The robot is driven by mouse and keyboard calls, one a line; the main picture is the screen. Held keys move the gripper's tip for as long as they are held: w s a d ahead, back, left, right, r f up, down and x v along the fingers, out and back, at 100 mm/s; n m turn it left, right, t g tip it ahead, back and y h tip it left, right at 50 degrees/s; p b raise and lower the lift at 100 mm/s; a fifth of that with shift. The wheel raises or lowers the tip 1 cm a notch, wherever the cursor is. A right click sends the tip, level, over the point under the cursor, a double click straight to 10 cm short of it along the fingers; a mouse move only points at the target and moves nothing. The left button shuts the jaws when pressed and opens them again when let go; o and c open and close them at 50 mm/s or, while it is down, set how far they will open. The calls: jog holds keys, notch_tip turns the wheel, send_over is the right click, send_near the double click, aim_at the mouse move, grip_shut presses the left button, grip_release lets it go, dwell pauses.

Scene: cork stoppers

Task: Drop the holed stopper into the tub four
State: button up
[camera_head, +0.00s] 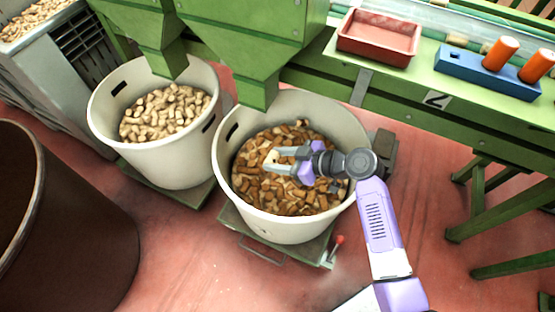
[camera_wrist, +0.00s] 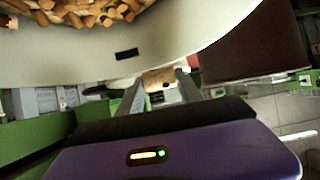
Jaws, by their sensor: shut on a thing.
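My gripper (camera_head: 272,162) is over the right-hand white tub (camera_head: 228,150), inside its rim as seen from the head. It is shut on a pale cork stopper (camera_head: 270,156). In the wrist view the stopper (camera_wrist: 158,77) sits between the two fingers and shows a small dark spot, perhaps the hole. The right-hand tub holds many brown and tan corks (camera_head: 285,200); how high the gripper is above them is hard to tell. A white tub with a handle slot also shows in the wrist view (camera_wrist: 80,55). I cannot read a number on either tub.
A second white tub (camera_head: 165,168) with pale corks stands to the left. Green chutes (camera_head: 258,92) hang over both tubs. A large brown bin (camera_head: 75,240) is at lower left. A green bench (camera_head: 470,110) at right carries a red tray (camera_head: 378,38) and a blue block (camera_head: 480,75) with orange cylinders.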

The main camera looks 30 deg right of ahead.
notch_tip(320, 180, down, 5)
jog(key=b, duration=0.3)
jog(key=shift+f, duration=0.15)
jog(key=o, duration=1.4)
jog(key=v, duration=0.8)
jog(key=shift+p, duration=0.4)
